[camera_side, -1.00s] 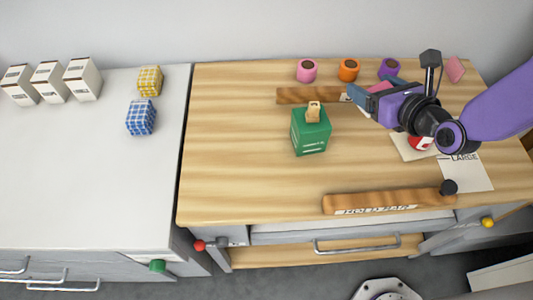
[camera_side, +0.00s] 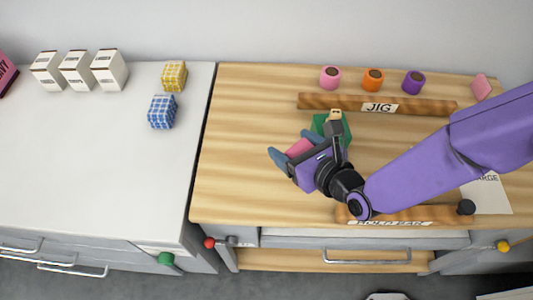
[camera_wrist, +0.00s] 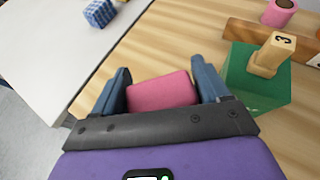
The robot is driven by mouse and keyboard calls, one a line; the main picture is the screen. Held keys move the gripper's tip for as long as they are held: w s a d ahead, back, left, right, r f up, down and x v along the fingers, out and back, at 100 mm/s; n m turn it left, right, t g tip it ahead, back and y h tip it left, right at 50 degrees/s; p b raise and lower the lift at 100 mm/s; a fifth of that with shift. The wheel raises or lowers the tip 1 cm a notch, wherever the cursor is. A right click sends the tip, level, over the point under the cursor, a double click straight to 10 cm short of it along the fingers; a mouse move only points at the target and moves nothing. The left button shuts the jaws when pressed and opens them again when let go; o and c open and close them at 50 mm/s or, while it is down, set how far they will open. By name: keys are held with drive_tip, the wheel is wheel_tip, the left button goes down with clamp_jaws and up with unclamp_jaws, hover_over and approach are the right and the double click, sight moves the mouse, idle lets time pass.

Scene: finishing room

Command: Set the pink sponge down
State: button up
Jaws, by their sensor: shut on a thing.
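The pink sponge (camera_side: 299,148) is between the fingers of my gripper (camera_side: 291,145), which is shut on it over the left-middle of the wooden bench top (camera_side: 245,130). In the wrist view the sponge (camera_wrist: 162,92) sits between two blue-grey fingers, with bare wood around it. I cannot tell how high it is above the wood. A green box (camera_wrist: 255,85) with a wooden peg marked 3 (camera_wrist: 272,53) stands just right of my gripper; in the side view my wrist hides much of it.
A white counter (camera_side: 95,150) lies left, with a blue checked block (camera_side: 162,111), a yellow one (camera_side: 174,75) and white boxes (camera_side: 77,70). The JIG bar (camera_side: 430,106) and several spools (camera_side: 373,79) are at the back. A HOLD BAR (camera_side: 430,214) lies at the front.

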hover_over(266, 163)
wheel_tip(266, 163, down, 6)
drive_tip(key=shift+d+f, duration=0.15)
drive_tip(key=shift+f, duration=1.85)
drive_tip(key=shift+f, duration=0.15)
drive_tip(key=o, duration=1)
drive_tip(key=shift+o, duration=0.2)
drive_tip(key=v, duration=1.2)
